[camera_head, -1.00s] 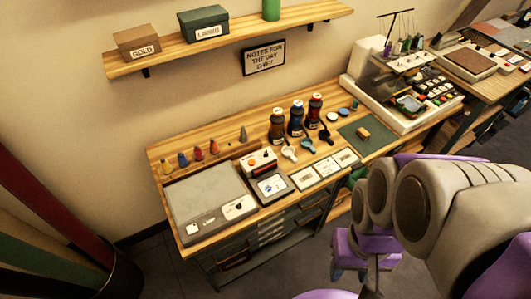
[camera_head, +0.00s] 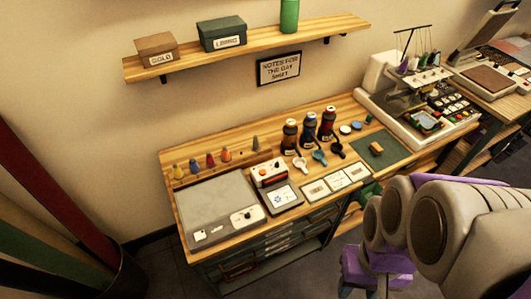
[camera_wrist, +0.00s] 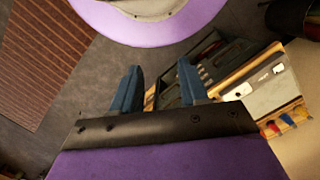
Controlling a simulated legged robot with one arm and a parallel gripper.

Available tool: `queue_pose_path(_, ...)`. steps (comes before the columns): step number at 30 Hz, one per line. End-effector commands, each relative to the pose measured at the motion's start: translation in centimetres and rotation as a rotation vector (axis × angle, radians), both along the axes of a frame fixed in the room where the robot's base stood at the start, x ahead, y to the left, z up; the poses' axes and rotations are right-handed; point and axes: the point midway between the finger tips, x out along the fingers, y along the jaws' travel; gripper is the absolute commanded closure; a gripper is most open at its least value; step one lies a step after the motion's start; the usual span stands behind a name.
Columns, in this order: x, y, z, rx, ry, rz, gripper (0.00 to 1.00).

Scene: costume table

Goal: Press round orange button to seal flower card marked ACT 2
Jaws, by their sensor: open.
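A small white and red sealing device (camera_head: 269,173) stands on the wooden workbench. Its controls are too small for me to single out a round orange button. A card with a blue flower-like print (camera_head: 283,198) lies on the dark tray in front of it; any ACT 2 marking is unreadable. In the wrist view, my gripper (camera_wrist: 158,88) is open and empty, with two blue fingers apart. It is away from the bench, whose end shows beyond the fingers. In the head view my arm is at the right, clear of the device.
A grey flat-topped unit (camera_head: 215,207) is left of the device. Colored cones (camera_head: 195,166) line the back. A sewing machine (camera_head: 385,77) stands at right. A shelf (camera_head: 245,48) hangs above.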

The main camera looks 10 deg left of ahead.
Motion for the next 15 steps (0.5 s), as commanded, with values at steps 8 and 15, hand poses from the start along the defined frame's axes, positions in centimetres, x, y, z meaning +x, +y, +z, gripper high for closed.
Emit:
queue_pose_path(8,0.00,0.00,0.00,0.000,0.000,0.000,0.84)
queue_pose_path(15,0.00,0.00,0.00,0.000,0.000,0.000,1.00)
